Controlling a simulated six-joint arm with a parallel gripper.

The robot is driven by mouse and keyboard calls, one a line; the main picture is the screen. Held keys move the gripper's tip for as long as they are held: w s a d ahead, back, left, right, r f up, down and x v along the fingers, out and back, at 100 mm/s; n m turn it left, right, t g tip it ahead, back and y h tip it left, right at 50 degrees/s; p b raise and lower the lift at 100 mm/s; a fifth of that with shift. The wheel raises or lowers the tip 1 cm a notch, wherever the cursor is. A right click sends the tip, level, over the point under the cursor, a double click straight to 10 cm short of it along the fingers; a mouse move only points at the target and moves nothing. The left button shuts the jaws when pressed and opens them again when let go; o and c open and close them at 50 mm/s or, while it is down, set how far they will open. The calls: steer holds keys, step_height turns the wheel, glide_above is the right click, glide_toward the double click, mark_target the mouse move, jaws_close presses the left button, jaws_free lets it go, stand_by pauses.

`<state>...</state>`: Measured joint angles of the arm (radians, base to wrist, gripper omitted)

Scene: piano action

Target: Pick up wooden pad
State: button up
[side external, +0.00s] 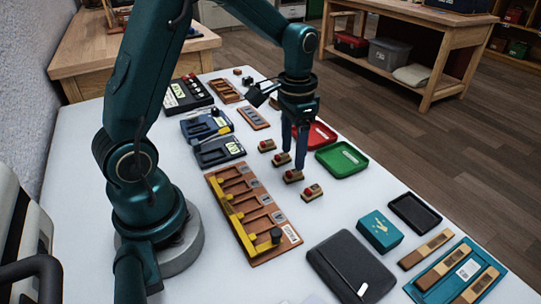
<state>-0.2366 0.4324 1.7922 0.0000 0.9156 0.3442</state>
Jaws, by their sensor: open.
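Several small wooden pads with red tops stand in a slanting row on the white table. The third pad (292,177) lies just under the fingertips, and the nearest pad (312,193) is to the right and nearer the camera. My gripper (293,159) points down, open, with nothing seen between its fingers. I cannot tell whether the fingertips touch a pad.
A brown slotted board (220,187) with a yellow bar lies left of the pads. A red tray (322,135) and a green tray (342,160) lie behind, to the right. A black case (350,265), teal box (380,230) and blue tray with wooden strips (428,290) lie at the front right.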

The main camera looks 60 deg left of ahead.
mark_target(291, 172)
steer(key=shift+f, duration=2.45)
jaws_close()
